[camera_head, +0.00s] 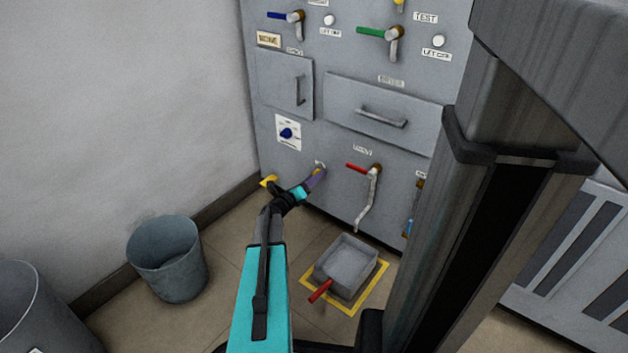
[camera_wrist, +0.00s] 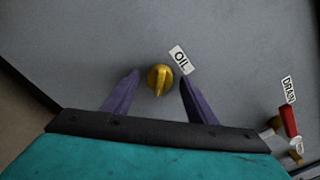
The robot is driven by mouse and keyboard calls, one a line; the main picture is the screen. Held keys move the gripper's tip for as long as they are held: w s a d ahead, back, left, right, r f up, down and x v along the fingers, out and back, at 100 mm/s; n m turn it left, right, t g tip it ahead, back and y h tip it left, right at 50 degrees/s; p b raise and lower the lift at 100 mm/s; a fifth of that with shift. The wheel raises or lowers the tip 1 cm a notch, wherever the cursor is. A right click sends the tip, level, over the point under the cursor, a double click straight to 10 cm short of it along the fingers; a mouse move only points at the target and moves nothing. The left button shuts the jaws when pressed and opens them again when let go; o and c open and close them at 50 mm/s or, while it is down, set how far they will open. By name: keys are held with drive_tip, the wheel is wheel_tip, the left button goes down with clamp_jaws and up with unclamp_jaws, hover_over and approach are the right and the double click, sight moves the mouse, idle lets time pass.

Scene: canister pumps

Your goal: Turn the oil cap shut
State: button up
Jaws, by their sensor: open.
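The oil cap is a round yellow knob with a raised grip bar (camera_wrist: 160,79) on the grey panel, beside a white label reading OIL (camera_wrist: 181,60). In the wrist view its bar stands nearly upright. My gripper (camera_wrist: 158,98) is open, with one purple finger to the left of the cap and one to the right, and gaps show on both sides. In the head view my gripper (camera_head: 316,176) reaches the lower part of the panel and mostly hides the cap.
A red-handled drain valve (camera_head: 365,169) is right of the cap; its red handle shows in the wrist view (camera_wrist: 288,122). A grey tray (camera_head: 342,264) with a red handle sits on the floor in a yellow outline. A bucket (camera_head: 168,258) stands at left. A blue dial (camera_head: 287,133) is above.

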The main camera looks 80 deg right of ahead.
drive_tip(key=c, duration=1.1)
drive_tip(key=shift+o, duration=0.2)
drive_tip(key=shift+w+n+p, duration=0.1)
drive_tip(key=shift+n+p, duration=0.4)
drive_tip(key=shift+p, duration=0.05)
drive_tip(key=shift+n+p, duration=11.4)
drive_tip(key=shift+n, duration=1.7)
